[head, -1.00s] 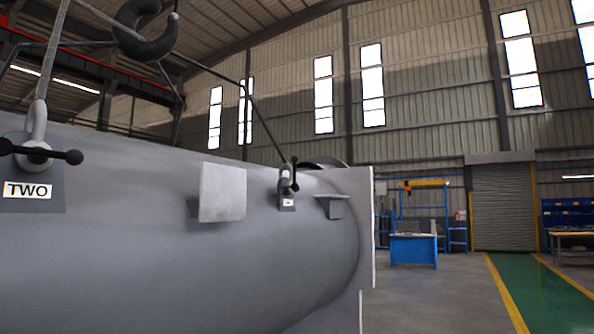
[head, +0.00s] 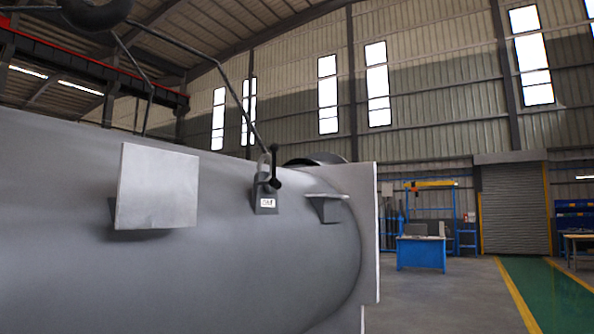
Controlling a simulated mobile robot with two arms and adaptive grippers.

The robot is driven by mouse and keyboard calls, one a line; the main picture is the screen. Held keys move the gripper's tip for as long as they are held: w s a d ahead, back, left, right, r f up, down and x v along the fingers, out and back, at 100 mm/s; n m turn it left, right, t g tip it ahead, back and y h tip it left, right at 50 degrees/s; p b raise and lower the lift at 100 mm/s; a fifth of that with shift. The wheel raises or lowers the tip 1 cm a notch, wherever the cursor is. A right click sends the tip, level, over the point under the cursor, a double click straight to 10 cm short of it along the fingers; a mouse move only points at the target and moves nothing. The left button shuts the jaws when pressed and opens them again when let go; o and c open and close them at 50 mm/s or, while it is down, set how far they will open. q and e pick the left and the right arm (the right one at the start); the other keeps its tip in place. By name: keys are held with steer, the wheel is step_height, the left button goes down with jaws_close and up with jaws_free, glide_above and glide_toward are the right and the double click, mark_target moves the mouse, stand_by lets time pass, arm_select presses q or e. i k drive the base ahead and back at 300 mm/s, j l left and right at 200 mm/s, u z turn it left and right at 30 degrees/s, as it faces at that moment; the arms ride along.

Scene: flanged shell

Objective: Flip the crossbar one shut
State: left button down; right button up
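A large grey flanged shell (head: 240,270) fills the left and middle of the head view. On its upper side stands a lug with a dark crossbar (head: 273,168), set over a small plate (head: 265,203) with a white label too small to read. A sling leg runs from this lug up to the hook (head: 95,8) at the top left. The crossbar looks near upright, with a ball end at the top and another lower down. The lug labelled TWO is out of view. Neither of my grippers is in view.
A square grey plate (head: 157,187) sticks out of the shell left of the crossbar, and a smaller bracket (head: 326,207) sits to its right. The shell's flange (head: 368,230) stands at the right. Open floor, a green walkway (head: 555,290) and a blue bench (head: 421,253) lie beyond.

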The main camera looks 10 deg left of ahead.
mark_target(274, 162)
steer(key=i+l+z, duration=0.15)
steer(key=i, duration=0.7)
steer(key=i+l+z, duration=0.15)
steer(key=i, duration=0.7)
